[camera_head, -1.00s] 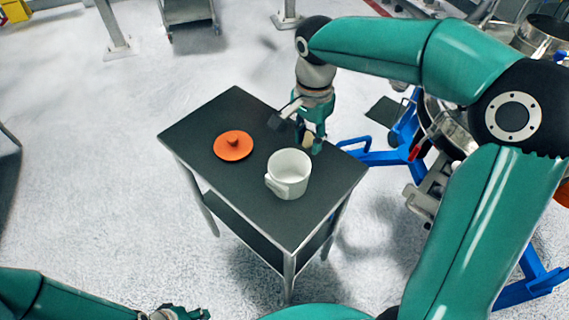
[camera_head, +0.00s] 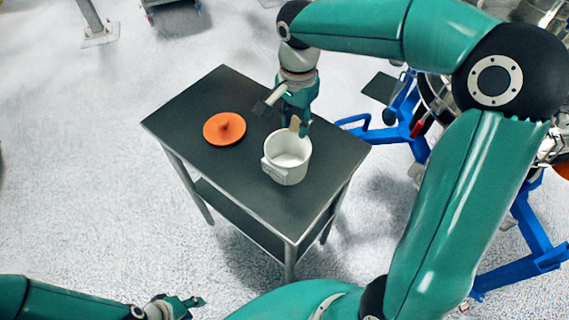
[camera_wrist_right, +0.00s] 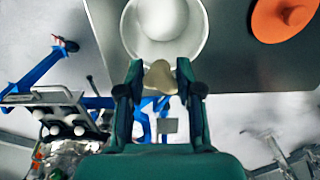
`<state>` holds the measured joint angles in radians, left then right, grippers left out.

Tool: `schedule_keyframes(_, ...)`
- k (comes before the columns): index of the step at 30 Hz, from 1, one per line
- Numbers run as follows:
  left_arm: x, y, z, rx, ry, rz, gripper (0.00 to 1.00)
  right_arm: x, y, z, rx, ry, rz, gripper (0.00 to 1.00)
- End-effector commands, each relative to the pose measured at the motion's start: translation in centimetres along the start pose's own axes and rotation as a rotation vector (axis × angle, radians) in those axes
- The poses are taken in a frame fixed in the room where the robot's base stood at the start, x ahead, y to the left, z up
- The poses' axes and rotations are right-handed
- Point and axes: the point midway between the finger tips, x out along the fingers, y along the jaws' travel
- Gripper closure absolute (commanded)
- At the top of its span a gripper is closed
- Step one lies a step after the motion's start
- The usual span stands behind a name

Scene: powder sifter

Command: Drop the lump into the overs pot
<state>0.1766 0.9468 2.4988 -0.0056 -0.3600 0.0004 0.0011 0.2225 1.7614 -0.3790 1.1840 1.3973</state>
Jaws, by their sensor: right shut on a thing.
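The overs pot, a white pot with a handle (camera_head: 287,170), stands upright and uncovered on the dark table; it also shows in the right wrist view (camera_wrist_right: 133,38). My right gripper (camera_head: 298,128) is above the pot's far rim, pointing down. In the right wrist view (camera_wrist_right: 160,78) it is shut on the beige lump (camera_wrist_right: 159,77), which appears at the pot's near edge in that picture. The lump also shows small in the head view (camera_head: 294,124). I cannot tell its exact height above the rim. My left gripper (camera_head: 190,303) is low at the bottom left, away from the table.
An orange lid (camera_head: 224,129) with a knob lies on the table (camera_head: 215,92), left of the pot. A machine on a blue frame (camera_head: 400,132) stands to the right of the table. The table's front part is clear.

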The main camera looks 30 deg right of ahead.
Motion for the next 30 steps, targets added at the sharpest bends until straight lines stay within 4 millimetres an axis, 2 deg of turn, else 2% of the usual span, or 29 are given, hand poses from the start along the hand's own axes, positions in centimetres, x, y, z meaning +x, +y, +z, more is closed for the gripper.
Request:
schedule_keyframes(8,0.1,-0.1,0.0,0.0,0.0,0.0,0.6,0.2,0.0,0.0,0.001,0.0,0.0,0.83)
schedule_keyframes(9,0.1,-0.1,0.0,0.0,0.0,0.0,0.6,0.2,0.0,0.0,0.001,0.0,0.0,0.63)
schedule_keyframes(14,0.1,-0.1,0.0,0.0,0.0,0.0,0.6,0.2,0.0,0.0,0.001,0.0,0.0,0.36)
schedule_keyframes(25,0.1,0.0,0.0,0.0,0.001,0.0,0.6,0.0,0.0,0.0,0.001,0.0,-0.001,0.35)
schedule_keyframes(30,0.1,0.0,0.0,0.0,0.0,0.0,0.6,-1.7,-0.1,0.0,0.001,0.001,-0.003,0.35)
